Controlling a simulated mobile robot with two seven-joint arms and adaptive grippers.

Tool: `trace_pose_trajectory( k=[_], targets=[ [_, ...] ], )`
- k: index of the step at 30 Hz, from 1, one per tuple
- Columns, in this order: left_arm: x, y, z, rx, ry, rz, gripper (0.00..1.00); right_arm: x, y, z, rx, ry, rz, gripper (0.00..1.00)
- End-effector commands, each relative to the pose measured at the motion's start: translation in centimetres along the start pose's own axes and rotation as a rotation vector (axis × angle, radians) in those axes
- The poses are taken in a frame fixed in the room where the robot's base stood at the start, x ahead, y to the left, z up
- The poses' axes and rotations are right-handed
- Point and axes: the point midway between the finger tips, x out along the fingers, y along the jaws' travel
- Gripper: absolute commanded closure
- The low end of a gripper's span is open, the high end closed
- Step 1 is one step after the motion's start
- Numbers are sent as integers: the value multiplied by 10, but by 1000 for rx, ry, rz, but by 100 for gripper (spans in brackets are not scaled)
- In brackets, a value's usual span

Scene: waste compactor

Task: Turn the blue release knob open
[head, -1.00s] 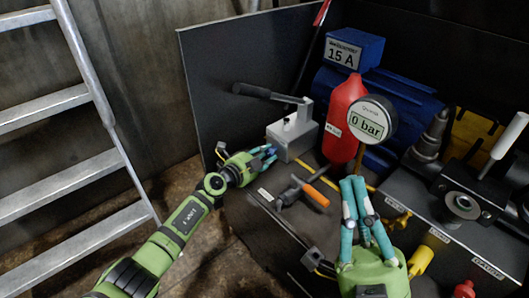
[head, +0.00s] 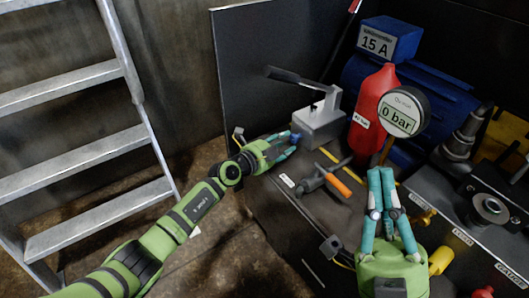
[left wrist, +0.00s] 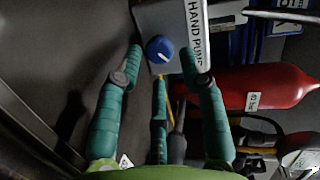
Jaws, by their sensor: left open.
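The blue release knob (left wrist: 160,48) has a white pointer line and sits on the grey hand pump block (left wrist: 172,18) in the left wrist view. In the head view the knob (head: 296,138) is a small blue spot at the pump block's (head: 318,122) left side, partly hidden by my fingers. My left gripper (head: 288,146) is open beside the block. In the left wrist view its teal fingers (left wrist: 163,65) are spread around the knob's position, with no clear contact visible. My right gripper (head: 381,172) is near the front right, its fingers close together in view and holding nothing visible.
The pump's dark lever (head: 298,78) rises above the block. A red cylinder (head: 374,105) and a 0 bar gauge (head: 403,112) stand to its right. An orange-handled tool (head: 338,185) lies in front. A metal ladder (head: 95,140) stands at the left.

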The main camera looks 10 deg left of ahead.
Motion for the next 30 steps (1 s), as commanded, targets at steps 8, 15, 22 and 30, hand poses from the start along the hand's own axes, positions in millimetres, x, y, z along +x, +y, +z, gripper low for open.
trace_pose_trajectory(
  k=[8, 15, 22, 30],
  targets=[
    [-49, 1, 1, -2, -3, 0, 60, 0, 0, 0, 0, 0, 0, 100],
    [-83, 0, 1, -2, -3, -1, 60, 0, 0, 0, 0, 0, 1, 100],
    [-93, 0, 2, -1, -4, 0, 60, 0, 0, 0, 0, 0, 1, 100],
    [-93, 0, 2, 2, -4, -1, 59, 0, 0, 0, 0, 1, 1, 100]
  ],
)
